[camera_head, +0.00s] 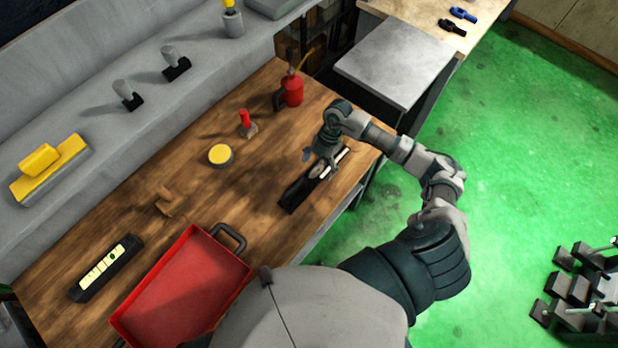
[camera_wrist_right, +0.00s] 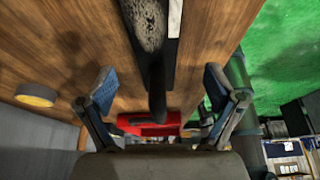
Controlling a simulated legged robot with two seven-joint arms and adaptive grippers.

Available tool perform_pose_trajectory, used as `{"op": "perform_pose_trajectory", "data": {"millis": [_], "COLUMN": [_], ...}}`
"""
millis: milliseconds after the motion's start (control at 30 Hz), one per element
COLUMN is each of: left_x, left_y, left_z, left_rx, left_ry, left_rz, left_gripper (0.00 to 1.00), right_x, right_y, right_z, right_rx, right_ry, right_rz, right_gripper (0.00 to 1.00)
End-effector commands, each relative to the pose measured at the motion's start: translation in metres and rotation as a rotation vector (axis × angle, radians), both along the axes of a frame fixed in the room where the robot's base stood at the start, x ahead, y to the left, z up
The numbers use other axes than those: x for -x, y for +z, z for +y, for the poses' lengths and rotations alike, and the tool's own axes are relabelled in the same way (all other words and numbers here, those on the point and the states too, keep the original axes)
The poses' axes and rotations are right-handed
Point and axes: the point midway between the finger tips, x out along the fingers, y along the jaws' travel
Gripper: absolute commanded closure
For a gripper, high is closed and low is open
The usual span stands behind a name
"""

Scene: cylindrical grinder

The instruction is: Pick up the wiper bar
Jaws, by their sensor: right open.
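A long black bar with pale strips, which looks like the wiper bar (camera_head: 296,194), lies on the wooden bench near its right edge. In the right wrist view the black bar (camera_wrist_right: 157,80) runs down the middle, with a grey speckled rounded part and a white strip beside it. My right gripper (camera_head: 322,155) is over the far part of the bar and hides some of it. In the wrist view its two fingers (camera_wrist_right: 158,92) are spread wide on either side of the bar, with nothing gripped. Contact with the bar cannot be told. My left gripper is not in view.
A red tray (camera_head: 180,292) with a dark handle stands on the near bench. A yellow disc (camera_head: 221,155), a red-handled tool (camera_head: 245,122), a red extinguisher-like can (camera_head: 291,90) and a black bar with a yellow panel (camera_head: 106,268) also stand or lie there. Bare wood surrounds the yellow disc.

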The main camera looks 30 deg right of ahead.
Motion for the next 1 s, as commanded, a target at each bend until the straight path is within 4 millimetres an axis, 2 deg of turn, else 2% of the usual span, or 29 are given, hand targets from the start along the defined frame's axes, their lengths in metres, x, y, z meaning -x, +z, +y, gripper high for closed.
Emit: {"op": "perform_pose_trajectory", "data": {"millis": [300, 600, 900, 967, 1000], "left_x": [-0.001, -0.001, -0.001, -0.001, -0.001], "left_y": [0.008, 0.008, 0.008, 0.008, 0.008], "left_z": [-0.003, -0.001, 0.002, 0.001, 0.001], "left_rx": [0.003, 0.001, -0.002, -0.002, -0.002], "left_ry": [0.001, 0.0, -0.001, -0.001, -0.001], "left_rz": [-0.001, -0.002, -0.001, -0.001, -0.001], "left_gripper": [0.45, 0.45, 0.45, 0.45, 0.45], "right_x": [0.0, 0.001, 0.001, 0.001, 0.001], "right_y": [-0.04, -0.046, -0.046, -0.046, -0.047], "right_z": [0.022, 0.022, 0.021, 0.021, 0.021], "right_rx": [0.001, 0.0, 0.0, 0.0, 0.0], "right_ry": [0.0, 0.0, -0.001, -0.001, -0.001], "right_rz": [0.003, 0.001, 0.001, 0.001, 0.001], "right_gripper": [0.08, 0.08, 0.83, 0.98, 1.0]}}
